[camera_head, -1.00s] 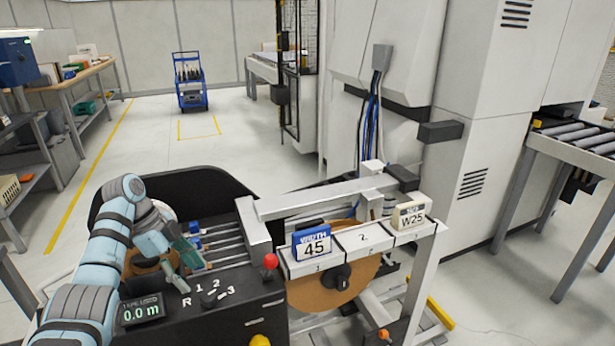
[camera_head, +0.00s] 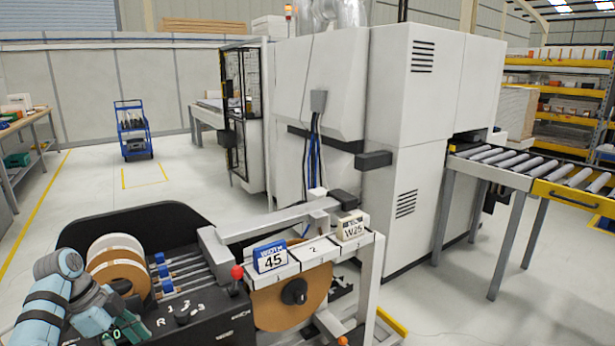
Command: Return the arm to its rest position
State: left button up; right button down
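My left arm (camera_head: 45,300) comes in from the lower left, light blue with dark bands. Its gripper (camera_head: 128,328) is low at the left of the black edge-banding unit, in front of the edge-band rolls. The fingers are small and partly lost against the black panel, so I cannot tell whether they are open or shut. Nothing is clearly seen in them. My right gripper is not in view.
A white roll (camera_head: 112,243) and a brown roll (camera_head: 128,272) stand in the black tray. A roller conveyor (camera_head: 530,165) is at right.

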pick_arm(q)
notch_tip(320, 180, down, 17)
jog(key=s+n+y, duration=0.2)
jog(key=s+n, duration=0.1)
jog(key=n, duration=0.2)
jog(key=s+d+f+n+y+p, duration=0.1)
jog(key=s+f+n, duration=0.1)
jog(key=s+f, duration=0.5)
jog(key=s+d+f+n+y+p, duration=0.15)
jog(key=s+f, duration=0.25)
jog(key=f, duration=0.5)
jog(key=s+d+f+n, duration=0.2)
jog(key=s+d+f, duration=0.1)
jog(key=s, duration=0.6)
jog(key=s+d+f+n, duration=0.1)
jog(key=s+d+f, duration=0.3)
jog(key=s, duration=0.6)
jog(key=s+d+f+n, duration=0.2)
jog(key=s+d+f, duration=0.2)
jog(key=s, duration=0.5)
jog(key=shift+s+n, duration=0.35)
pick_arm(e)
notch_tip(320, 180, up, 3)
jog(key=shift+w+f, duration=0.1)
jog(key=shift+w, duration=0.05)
